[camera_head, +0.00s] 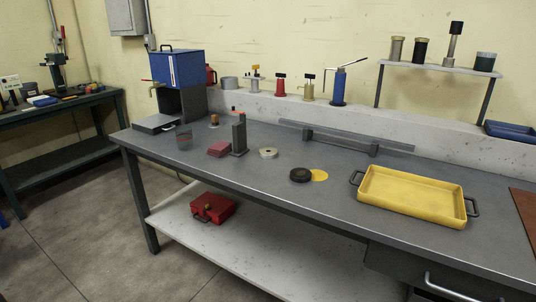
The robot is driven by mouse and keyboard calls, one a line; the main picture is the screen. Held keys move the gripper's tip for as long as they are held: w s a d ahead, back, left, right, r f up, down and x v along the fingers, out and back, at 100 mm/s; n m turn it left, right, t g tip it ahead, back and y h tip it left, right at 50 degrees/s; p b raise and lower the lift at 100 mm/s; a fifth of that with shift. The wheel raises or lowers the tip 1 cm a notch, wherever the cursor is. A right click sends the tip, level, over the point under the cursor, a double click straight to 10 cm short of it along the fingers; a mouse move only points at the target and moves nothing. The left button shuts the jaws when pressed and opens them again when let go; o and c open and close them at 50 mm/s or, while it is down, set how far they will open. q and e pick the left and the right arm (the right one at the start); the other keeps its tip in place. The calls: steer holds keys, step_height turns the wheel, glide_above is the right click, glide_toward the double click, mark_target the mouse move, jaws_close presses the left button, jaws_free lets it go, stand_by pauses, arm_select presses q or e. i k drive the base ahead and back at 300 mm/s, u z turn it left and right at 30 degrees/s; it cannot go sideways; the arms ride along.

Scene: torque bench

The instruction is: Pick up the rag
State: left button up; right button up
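A small dark red, flat, folded-looking piece (219,149) lies on the grey workbench (235,185), left of the middle. It looks most like the rag, but it is too small to be certain. Neither of my grippers shows in the head view.
A black disc (300,175) overlaps a flat yellow round piece (319,175). A silver ring (268,153) and a yellow two-handled tray (411,195) are on the bench. A blue machine (179,70) stands back left. The bench's front strip is clear.

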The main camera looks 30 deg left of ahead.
mark_target(219, 149)
steer(key=u, duration=1.95)
steer(key=i, duration=1.05)
steer(key=u, duration=0.3)
